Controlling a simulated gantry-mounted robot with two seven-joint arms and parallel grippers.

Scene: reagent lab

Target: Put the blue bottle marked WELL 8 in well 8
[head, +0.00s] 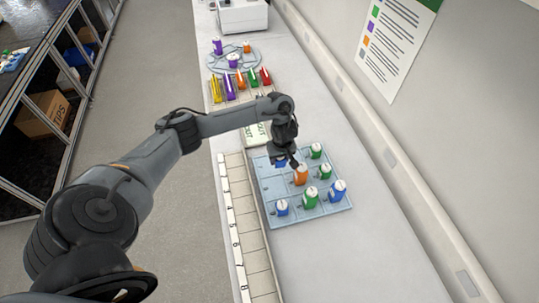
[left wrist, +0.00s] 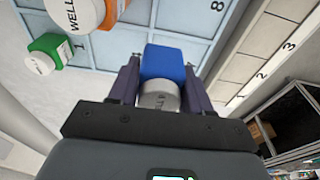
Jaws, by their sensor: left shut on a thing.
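My left gripper (head: 283,161) is over the far left part of the light blue tray (head: 330,212), pointing down. In the left wrist view it (left wrist: 163,85) is shut on a blue bottle (left wrist: 168,63) with a white cap; the cap's lettering is only partly readable, and no number shows. In the head view that bottle (head: 280,163) is mostly hidden by the gripper. The row of numbered wells (head: 262,284) runs along the tray's left side; the label 8 is at the near end, and its well looks empty. My right gripper is not in view.
The tray also holds an orange bottle (head: 300,176), several green bottles (head: 311,199) and two other blue bottles (head: 338,190), close to the gripper. Beyond are a rack of coloured items (head: 240,82) and a round tray (head: 217,62). The counter right of the tray is clear.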

